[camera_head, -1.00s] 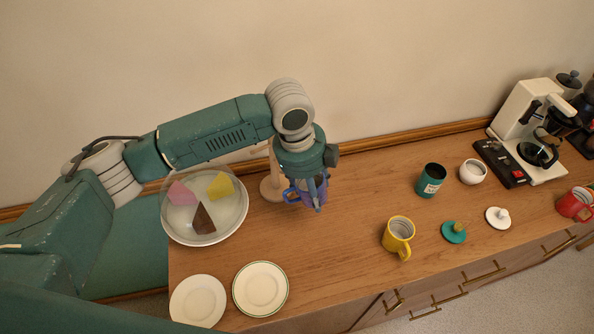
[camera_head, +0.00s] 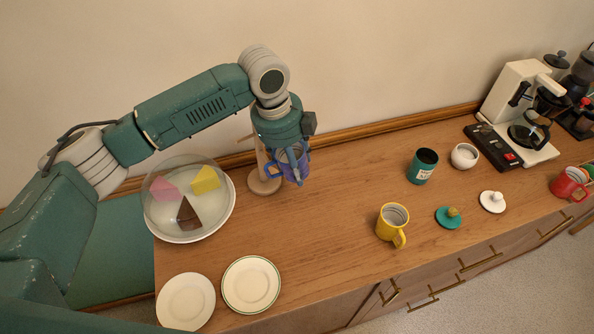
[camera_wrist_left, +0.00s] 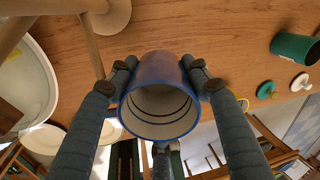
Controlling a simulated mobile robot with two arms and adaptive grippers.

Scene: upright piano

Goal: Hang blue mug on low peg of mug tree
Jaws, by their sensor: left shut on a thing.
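The blue mug (camera_head: 304,165) is held up beside the wooden mug tree (camera_head: 261,158). My left gripper (camera_head: 293,174) is shut on the mug, seen from above in the head view. In the left wrist view the mug (camera_wrist_left: 156,68) sits between both fingers, its open rim facing the camera. The tree's post (camera_wrist_left: 92,45) and round base (camera_wrist_left: 112,14) are at the upper left there, apart from the mug. In the head view the arm hides the top of the tree; a short peg shows left of it. My right gripper is not in view.
A domed cake plate (camera_head: 232,206) stands left of the tree, close to it. Two plates (camera_head: 251,286) lie at the front left. A yellow mug (camera_head: 392,222), green canister (camera_head: 422,168) and coffee maker (camera_head: 515,95) stand to the right. The mid counter is clear.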

